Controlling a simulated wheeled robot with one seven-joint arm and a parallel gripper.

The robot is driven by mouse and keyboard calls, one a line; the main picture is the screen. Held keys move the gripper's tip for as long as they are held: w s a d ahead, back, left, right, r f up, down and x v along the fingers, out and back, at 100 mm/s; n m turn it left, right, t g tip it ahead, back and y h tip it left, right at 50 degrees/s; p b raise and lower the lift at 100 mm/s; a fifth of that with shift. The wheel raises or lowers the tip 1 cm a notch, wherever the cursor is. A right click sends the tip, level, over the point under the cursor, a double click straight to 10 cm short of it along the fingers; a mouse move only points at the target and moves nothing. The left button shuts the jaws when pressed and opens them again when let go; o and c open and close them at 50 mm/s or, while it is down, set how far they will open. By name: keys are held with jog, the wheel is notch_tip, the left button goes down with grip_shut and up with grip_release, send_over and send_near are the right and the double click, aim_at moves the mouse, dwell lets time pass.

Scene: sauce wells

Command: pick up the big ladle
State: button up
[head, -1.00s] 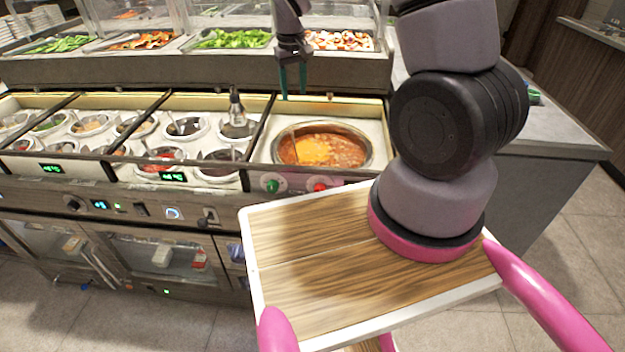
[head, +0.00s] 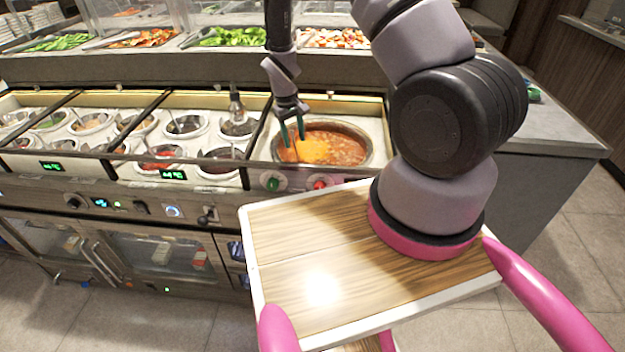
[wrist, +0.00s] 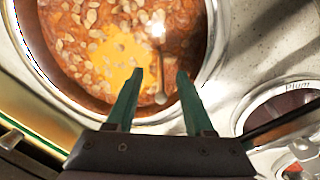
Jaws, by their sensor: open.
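The big ladle (wrist: 161,62) shows in the wrist view as a thin metal handle standing in a round pot (wrist: 75,107) of orange-red chunky soup. Its bowl is not clearly visible. My gripper (wrist: 160,75) is open, with its two green fingers on either side of the handle, apart from it as far as I can tell. In the head view my gripper (head: 292,138) points down over the left part of the pot (head: 368,146). There the ladle is too thin and too close to the fingers to make out clearly.
Several small sauce wells with spoons lie left of the pot, including a plum well (wrist: 285,92). A dark bottle-like thing (head: 237,108) stands at the well nearest the pot. A raised shelf (head: 190,68) with food trays runs behind. The counter right of the pot is clear.

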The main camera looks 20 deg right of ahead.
aim_at(295, 144)
jog(key=shift+d+f, duration=0.1)
jog(key=shift+f, duration=1.45)
jog(key=shift+w, duration=0.1)
grip_shut()
